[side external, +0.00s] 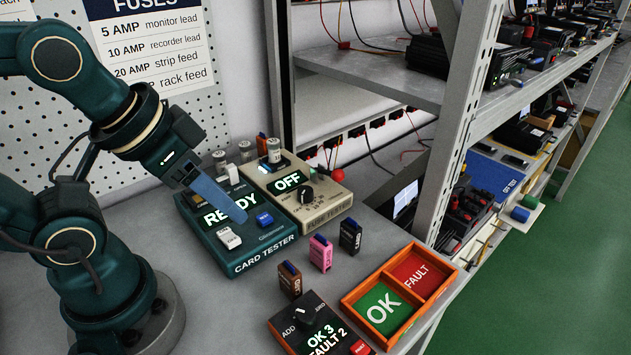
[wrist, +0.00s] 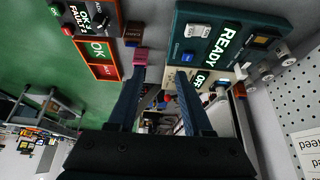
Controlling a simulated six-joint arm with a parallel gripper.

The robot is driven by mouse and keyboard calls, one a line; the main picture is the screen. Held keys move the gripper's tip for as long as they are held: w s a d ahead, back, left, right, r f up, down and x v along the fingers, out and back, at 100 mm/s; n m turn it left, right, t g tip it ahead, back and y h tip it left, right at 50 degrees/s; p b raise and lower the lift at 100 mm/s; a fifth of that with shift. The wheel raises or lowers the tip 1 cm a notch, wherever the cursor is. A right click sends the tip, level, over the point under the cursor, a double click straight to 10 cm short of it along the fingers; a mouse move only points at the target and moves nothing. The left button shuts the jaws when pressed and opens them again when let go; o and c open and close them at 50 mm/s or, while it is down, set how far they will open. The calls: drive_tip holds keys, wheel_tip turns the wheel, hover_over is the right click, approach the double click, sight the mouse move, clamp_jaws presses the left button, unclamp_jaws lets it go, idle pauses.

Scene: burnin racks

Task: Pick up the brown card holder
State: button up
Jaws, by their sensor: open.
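The brown card holder (side external: 290,281) stands upright on the bench with a blue card in its top, just behind the black counter box. It also shows in the wrist view (wrist: 133,34), beyond the fingertips. A pink card holder (side external: 320,253) and a black card holder (side external: 350,236) stand in a row to its right. My gripper (side external: 215,192) is above the card tester (side external: 240,252), up and left of the brown holder and apart from it. In the wrist view my gripper (wrist: 158,75) has its two fingers spread with nothing held between them.
The card tester reads READY; the beige fuse tester (side external: 328,205) beside it reads OFF. An orange tray (side external: 440,297) with OK and FAULT compartments stands at the bench's right edge. The counter box (side external: 307,325) reads OK 3, FAULT 2. A shelf post (side external: 455,140) rises behind the tray.

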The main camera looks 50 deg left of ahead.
drive_tip(key=o, duration=0.5)
drive_tip(key=g, duration=0.5)
hover_over(289, 269)
drive_tip(key=f, duration=0.5)
drive_tip(key=shift+w+a+f, duration=0.2)
drive_tip(key=shift+w+f, duration=0.05)
drive_tip(key=shift+f, duration=0.15)
drive_tip(key=shift+s+d+f+g, duration=0.2)
drive_tip(key=shift+s+f+g, duration=0.1)
drive_tip(key=shift+f, duration=2.7)
